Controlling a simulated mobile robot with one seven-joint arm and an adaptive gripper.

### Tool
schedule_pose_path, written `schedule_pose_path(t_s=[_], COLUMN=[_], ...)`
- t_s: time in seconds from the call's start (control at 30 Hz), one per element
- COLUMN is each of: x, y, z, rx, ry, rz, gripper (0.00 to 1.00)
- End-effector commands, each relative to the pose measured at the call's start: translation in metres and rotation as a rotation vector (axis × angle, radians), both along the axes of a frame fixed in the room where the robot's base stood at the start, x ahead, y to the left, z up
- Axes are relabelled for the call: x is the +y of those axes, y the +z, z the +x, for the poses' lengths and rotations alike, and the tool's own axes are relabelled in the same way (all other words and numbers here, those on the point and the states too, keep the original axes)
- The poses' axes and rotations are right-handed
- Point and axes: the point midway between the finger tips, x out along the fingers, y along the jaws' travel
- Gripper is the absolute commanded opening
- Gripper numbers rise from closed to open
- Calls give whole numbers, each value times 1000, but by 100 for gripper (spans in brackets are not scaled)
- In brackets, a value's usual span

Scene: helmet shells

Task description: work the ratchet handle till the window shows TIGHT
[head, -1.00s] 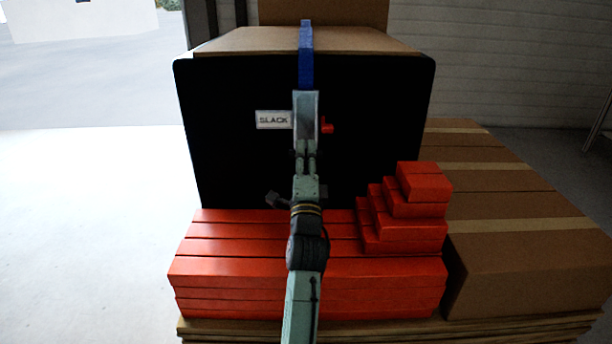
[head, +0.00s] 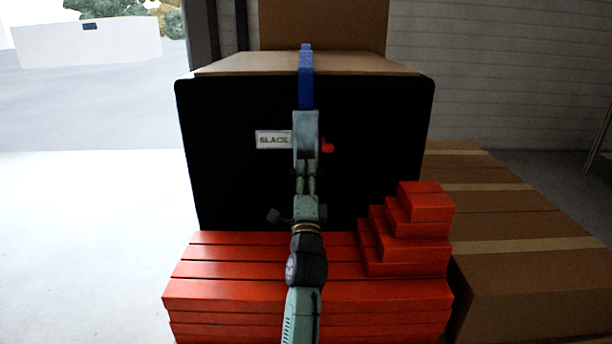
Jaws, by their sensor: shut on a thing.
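A blue strap (head: 306,78) runs over the top of the load and down to a pale grey ratchet (head: 305,128) on the black front panel. The small white window (head: 272,140) left of the ratchet appears to read SLACK, slightly blurred. A red tab (head: 328,147) sticks out at the ratchet's right. My gripper (head: 306,164) is at the ratchet's lower end, seen from behind with my arm below it. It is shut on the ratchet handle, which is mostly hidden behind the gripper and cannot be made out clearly.
Long red boxes (head: 230,272) are stacked below the panel, under my arm. Smaller red boxes (head: 420,237) step up to the right of it. Brown cartons (head: 520,260) stand farther right. Open floor (head: 90,240) lies to the left.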

Motion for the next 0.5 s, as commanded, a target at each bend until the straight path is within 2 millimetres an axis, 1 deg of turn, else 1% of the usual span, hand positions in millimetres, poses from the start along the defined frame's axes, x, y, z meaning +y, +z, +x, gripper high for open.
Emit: schedule_pose_path(t_s=[0.03,0.23,0.27,0.47,0.5], x=[2,1,1,1,1], y=[6,6,6,5,4], z=[-1,-1,-1,-1,-1], rx=[-9,-9,-9,-7,-6], ry=[1,1,1,1,1], rz=[0,0,0,0,0], gripper=[0,0,23,36,36])
